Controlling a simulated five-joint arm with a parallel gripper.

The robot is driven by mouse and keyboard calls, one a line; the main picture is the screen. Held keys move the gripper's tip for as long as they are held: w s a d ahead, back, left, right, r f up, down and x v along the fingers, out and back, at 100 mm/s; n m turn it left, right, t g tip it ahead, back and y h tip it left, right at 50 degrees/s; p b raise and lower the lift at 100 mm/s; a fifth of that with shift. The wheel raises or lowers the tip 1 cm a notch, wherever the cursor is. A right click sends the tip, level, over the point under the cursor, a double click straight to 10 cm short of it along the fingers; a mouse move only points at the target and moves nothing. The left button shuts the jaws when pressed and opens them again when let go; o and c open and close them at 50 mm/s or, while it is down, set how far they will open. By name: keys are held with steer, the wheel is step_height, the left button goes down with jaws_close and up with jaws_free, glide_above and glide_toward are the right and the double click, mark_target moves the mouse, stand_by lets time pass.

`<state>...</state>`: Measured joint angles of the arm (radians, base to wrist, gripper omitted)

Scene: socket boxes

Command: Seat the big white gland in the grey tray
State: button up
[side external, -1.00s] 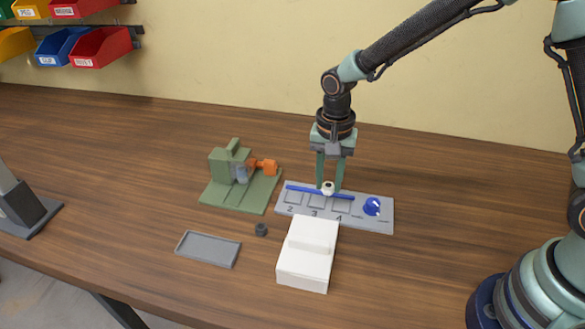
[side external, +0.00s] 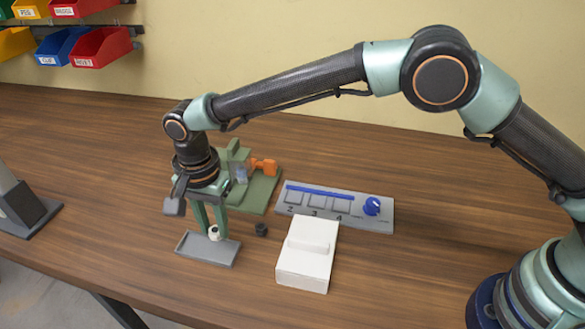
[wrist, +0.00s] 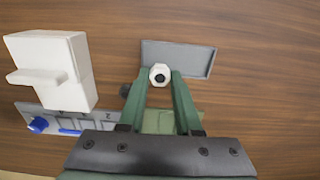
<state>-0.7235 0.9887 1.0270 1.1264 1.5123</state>
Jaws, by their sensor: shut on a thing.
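The big white gland (side external: 214,233) is held between the fingertips of my gripper (side external: 213,231), over the right part of the grey tray (side external: 193,248) in the side view. In the wrist view the white gland (wrist: 159,75) shows its dark centre hole, and my gripper (wrist: 159,78) is shut on it from both sides. The grey tray (wrist: 190,58) lies beyond and beneath the gland there. I cannot tell whether the gland touches the tray floor.
A small dark grey part (side external: 261,230) stands right of the tray. A white stepped box (side external: 306,258), a grey numbered panel with a blue knob (side external: 372,206) and a green fixture with an orange part (side external: 263,167) are nearby.

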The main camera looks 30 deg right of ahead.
mark_target(222, 252)
steer(key=shift+f, duration=2.45)
steer(key=shift+f, duration=0.1)
steer(key=o, duration=1.1)
steer(key=shift+c, duration=0.2)
steer(key=o, duration=0.4)
steer(key=shift+r, duration=3.5)
steer(key=shift+d, duration=0.1)
